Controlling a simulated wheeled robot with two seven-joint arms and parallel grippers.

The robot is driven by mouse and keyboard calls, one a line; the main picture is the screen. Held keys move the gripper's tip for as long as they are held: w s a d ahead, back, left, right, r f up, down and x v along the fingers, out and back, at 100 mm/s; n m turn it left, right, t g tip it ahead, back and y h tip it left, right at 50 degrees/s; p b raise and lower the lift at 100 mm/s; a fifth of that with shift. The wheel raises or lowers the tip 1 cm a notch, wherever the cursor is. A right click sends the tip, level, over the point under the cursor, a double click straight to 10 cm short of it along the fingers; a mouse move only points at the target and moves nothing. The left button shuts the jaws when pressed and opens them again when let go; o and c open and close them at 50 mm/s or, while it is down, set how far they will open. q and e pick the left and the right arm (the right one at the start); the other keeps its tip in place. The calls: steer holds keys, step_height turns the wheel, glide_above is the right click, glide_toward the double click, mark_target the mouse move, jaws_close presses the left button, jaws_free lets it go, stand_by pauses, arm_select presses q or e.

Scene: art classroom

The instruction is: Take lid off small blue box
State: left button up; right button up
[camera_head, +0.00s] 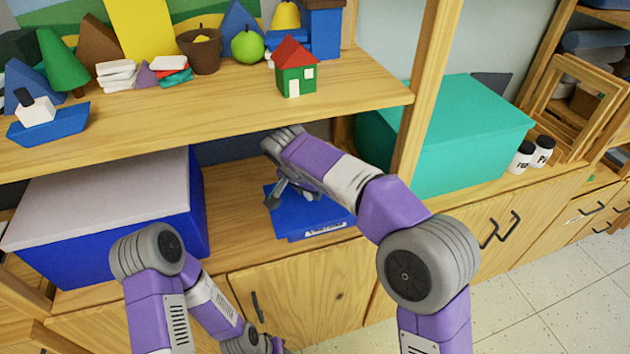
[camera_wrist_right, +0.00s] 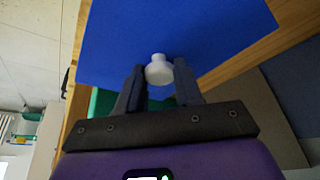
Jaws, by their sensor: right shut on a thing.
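The small blue box (camera_head: 330,214) sits on the lower wooden shelf, with a white label on its front face. My right arm reaches over it and hides part of its top. My right gripper (camera_head: 277,196) is at the left side of the box top. In the right wrist view, my right gripper (camera_wrist_right: 159,75) is shut on a round white knob (camera_wrist_right: 159,69) on the flat blue lid (camera_wrist_right: 175,28). I cannot tell whether the lid is raised from the box. My left arm hangs low at the front, and its gripper is out of view.
A large blue box with a pale lid (camera_head: 90,195) stands left on the same shelf. A teal box (camera_head: 470,135) stands right, beyond a wooden post (camera_head: 428,95). The upper shelf (camera_head: 210,112) overhangs with a toy house (camera_head: 295,77) near its edge. Bare shelf shows left of the small box.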

steer(key=p, duration=0.1)
glide_toward(277, 236)
steer(key=f, duration=0.1)
steer(key=w+d+f, duration=0.1)
steer(key=f, duration=0.1)
steer(key=d+f, duration=0.1)
steer(key=f, duration=0.1)
steer(key=shift+w+d, duration=0.15)
steer(key=shift+d, duration=0.1)
steer(key=shift+s+a, duration=0.15)
steer(key=shift+s, duration=0.1)
steer(key=shift+s+f, duration=0.1)
steer(key=shift+s, duration=0.05)
